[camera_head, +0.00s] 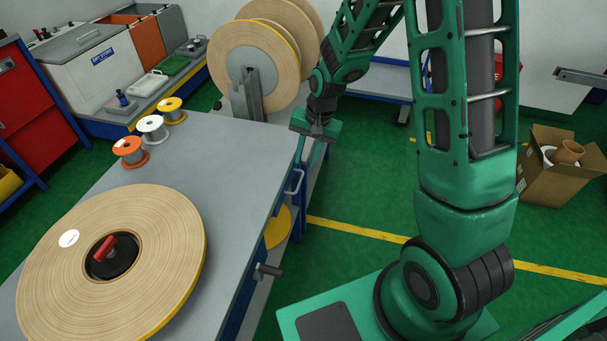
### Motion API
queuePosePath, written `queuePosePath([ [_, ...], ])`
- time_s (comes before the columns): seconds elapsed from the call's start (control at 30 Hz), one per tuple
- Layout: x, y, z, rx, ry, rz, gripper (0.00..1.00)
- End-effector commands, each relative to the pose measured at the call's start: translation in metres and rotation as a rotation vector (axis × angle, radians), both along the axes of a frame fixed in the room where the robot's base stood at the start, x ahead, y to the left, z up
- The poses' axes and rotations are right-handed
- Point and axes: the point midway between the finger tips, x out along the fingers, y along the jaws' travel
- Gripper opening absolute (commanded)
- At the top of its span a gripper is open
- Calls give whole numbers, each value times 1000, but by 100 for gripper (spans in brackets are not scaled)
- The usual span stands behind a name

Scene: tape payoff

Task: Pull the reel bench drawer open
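The reel bench (235,160) has a grey top and runs down the left of the view. On its right side is a pale grey bar handle (296,182), on the blue drawer front (279,203), which I see at a steep angle. The drawer looks flush with the bench side. My gripper (308,162) points down beside the bench's right edge, just above and slightly right of the handle in the picture. Its two thin fingers look apart and hold nothing that I can see. I cannot tell whether a fingertip touches the handle.
A large tape reel (165,225) lies on the bench's near end. Small orange, white and yellow spools (152,128) stand at its left edge. Upright reels (250,60) stand at the far end. A dark peg (268,271) juts from the bench side.

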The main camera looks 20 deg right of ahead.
Motion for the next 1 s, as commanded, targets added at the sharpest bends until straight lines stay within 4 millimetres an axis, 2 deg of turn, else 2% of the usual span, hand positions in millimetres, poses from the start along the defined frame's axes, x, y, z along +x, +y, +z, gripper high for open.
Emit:
queuePosePath([
  [0.3,4,8,-54,-2,5,2,26],
  [0.5,8,11,-74,-1,2,1,26],
  [0.67,9,12,-81,-2,1,1,26],
  [0.93,9,12,-82,-1,0,1,26],
  [0.97,9,12,-82,-1,0,1,24],
  [1.0,9,12,-82,-1,0,1,14],
])
